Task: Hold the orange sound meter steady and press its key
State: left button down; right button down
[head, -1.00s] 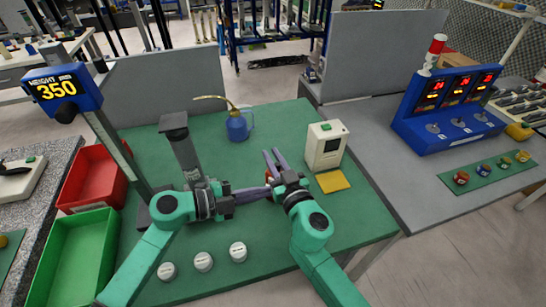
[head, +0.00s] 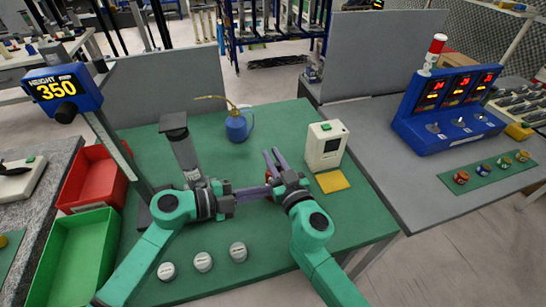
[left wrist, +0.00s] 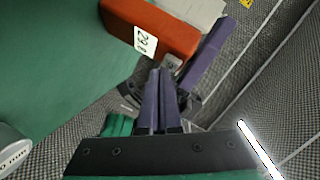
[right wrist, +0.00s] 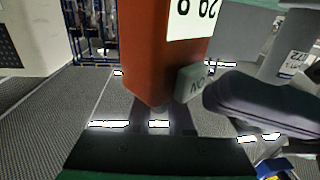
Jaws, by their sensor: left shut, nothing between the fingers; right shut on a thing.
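The orange sound meter (right wrist: 150,50) is gripped in my right gripper (right wrist: 165,118). Its white display reads 29.8 in the left wrist view, where the meter (left wrist: 160,30) is at the top. In the head view it is mostly hidden by the right gripper (head: 272,160). The grey key (right wrist: 190,84) sticks out from the meter's side near its lower end; it also shows in the left wrist view (left wrist: 172,62). My left gripper (left wrist: 160,74) is shut and empty, its tips right by the key. I cannot tell whether they touch.
A cream box (head: 323,146) and a yellow pad (head: 333,182) are right of the grippers on the green mat. A blue oil can (head: 237,126) stands behind. A grey post (head: 184,155) stands close behind the left gripper. Three white round pieces (head: 204,262) lie in front.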

pick_arm(q)
jog(key=shift+s, duration=0.15)
jog(key=s, duration=0.1)
jog(key=s+a, duration=0.1)
jog(key=s, duration=0.1)
jog(key=s+a, duration=0.1)
jog(key=s, duration=0.1)
jog(key=shift+s+a, duration=0.15)
jog(key=shift+s, duration=0.1)
pick_arm(e)
jog(key=c, duration=0.7)
grip_release()
jog(key=shift+c, duration=0.2)
